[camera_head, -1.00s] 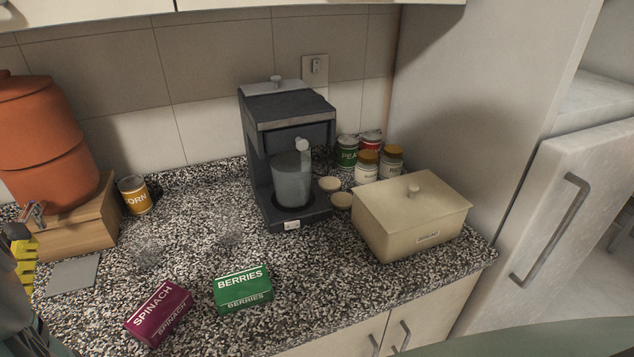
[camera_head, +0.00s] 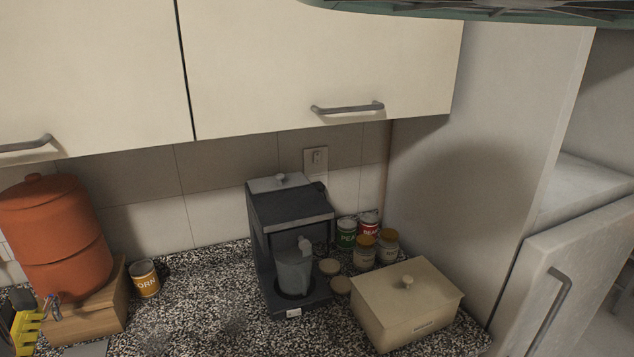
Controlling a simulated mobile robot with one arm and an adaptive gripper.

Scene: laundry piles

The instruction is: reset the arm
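I cannot clearly make out my gripper. A dark shape with a yellow toothed piece (camera_head: 27,332) is cut off by the left edge, in front of the wooden stand. I cannot tell whether it is part of my gripper, and no pair of fingertips shows. No held thing can be made out.
The counter (camera_head: 205,295) holds an orange water urn (camera_head: 55,235) on a wooden stand (camera_head: 95,312), a corn can (camera_head: 145,279), a coffee machine (camera_head: 290,213) with a cup (camera_head: 294,271), cans, jars and a beige box (camera_head: 405,305). Cupboards (camera_head: 320,65) hang above. A green rounded thing (camera_head: 480,8) crosses the top edge.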

